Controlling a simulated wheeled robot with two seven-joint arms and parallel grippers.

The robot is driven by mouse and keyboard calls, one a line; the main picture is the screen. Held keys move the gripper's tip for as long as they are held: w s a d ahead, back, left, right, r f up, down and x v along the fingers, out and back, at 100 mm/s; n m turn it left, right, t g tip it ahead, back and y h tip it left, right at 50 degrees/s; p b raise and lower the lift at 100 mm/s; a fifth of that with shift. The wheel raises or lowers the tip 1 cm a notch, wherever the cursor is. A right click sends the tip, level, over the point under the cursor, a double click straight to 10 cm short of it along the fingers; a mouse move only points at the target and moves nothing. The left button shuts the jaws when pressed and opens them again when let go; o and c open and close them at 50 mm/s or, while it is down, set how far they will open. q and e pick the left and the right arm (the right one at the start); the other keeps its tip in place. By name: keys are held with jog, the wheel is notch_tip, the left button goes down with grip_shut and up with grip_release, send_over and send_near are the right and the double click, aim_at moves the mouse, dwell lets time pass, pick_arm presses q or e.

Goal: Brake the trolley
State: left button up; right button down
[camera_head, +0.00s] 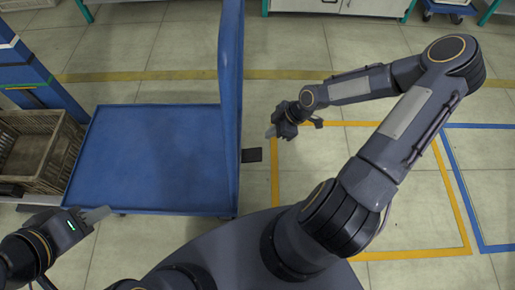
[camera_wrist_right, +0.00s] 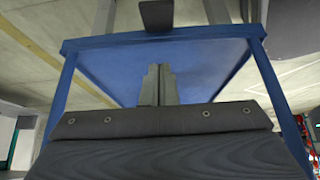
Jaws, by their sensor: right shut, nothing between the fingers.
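The blue trolley (camera_head: 150,160) stands left of centre in the head view, with a flat deck and a tall blue upright end (camera_head: 231,70) on its right side. A small dark pedal (camera_head: 251,155) sticks out low from that end; a dark pad, seemingly this pedal, shows at the top of the right wrist view (camera_wrist_right: 156,14). My right gripper (camera_head: 271,132) is shut and empty, right of the upright end and near the pedal in the picture, apart from it. Its fingers are together in the wrist view (camera_wrist_right: 158,85). My left gripper (camera_head: 97,214) is by the deck's front left corner; its jaws are unclear.
A woven crate (camera_head: 70,160) stands left of the trolley, by a blue post (camera_head: 38,75). Yellow (camera_head: 274,185) and blue (camera_head: 458,175) floor markings lie to the right. Cabinets (camera_head: 340,6) line the back. The floor behind the right arm is clear.

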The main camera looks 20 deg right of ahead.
jog(key=shift+f, duration=0.1)
jog(key=b, duration=0.6)
send_over(253, 155)
jog(key=f, duration=0.6)
jog(key=d+f, duration=0.1)
jog(key=f, duration=0.2)
jog(key=shift+s, duration=0.15)
jog(key=shift+s+d+f+b, duration=0.15)
jog(key=shift+f+b, duration=0.1)
jog(key=shift+f, duration=0.35)
jog(key=shift+w+d+f+b, duration=0.15)
jog(key=shift+f+b, duration=0.1)
jog(key=shift+f, duration=0.3)
jog(key=shift+s+d+f, duration=0.1)
jog(key=shift+s+f, duration=0.1)
jog(key=shift+f, duration=0.25)
jog(key=shift+d+f, duration=0.1)
jog(key=shift+f, duration=0.05)
